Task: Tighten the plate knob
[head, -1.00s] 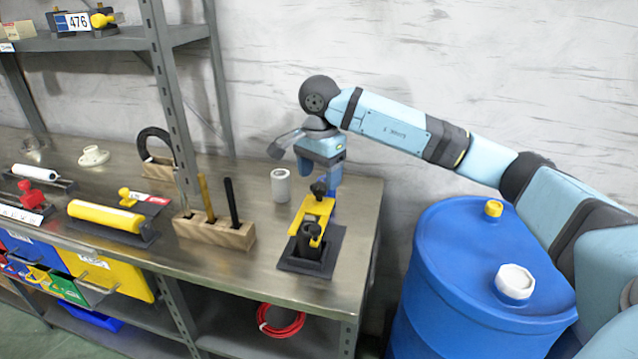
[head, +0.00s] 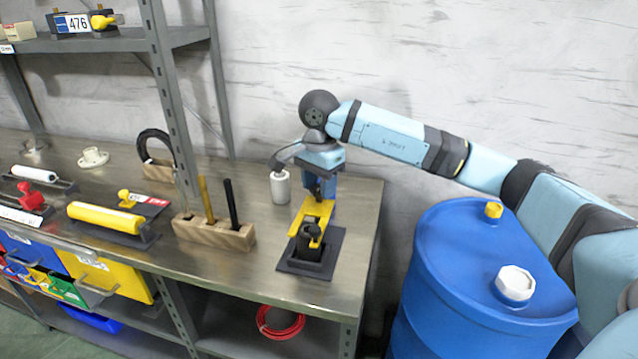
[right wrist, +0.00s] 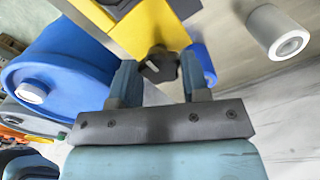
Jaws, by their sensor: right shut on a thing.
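A yellow plate (head: 318,212) lies on a black fixture (head: 312,258) with a dark base, near the right end of the bench. The plate also fills the top of the right wrist view (right wrist: 150,28). The dark plate knob (right wrist: 158,65) sits at the plate's near edge in the right wrist view, with a light line on its top. My right gripper (right wrist: 158,72) has its blue fingers on either side of the knob and is shut on it. In the head view, the right gripper (head: 321,190) hides most of the knob at the plate's far end. My left gripper is not in view.
A white cylinder (head: 280,188) stands close to the left of my right gripper. A wooden block (head: 215,232) with upright rods is further left. A blue barrel (head: 440,270) stands right of the bench. A shelf post (head: 172,100) rises behind the block.

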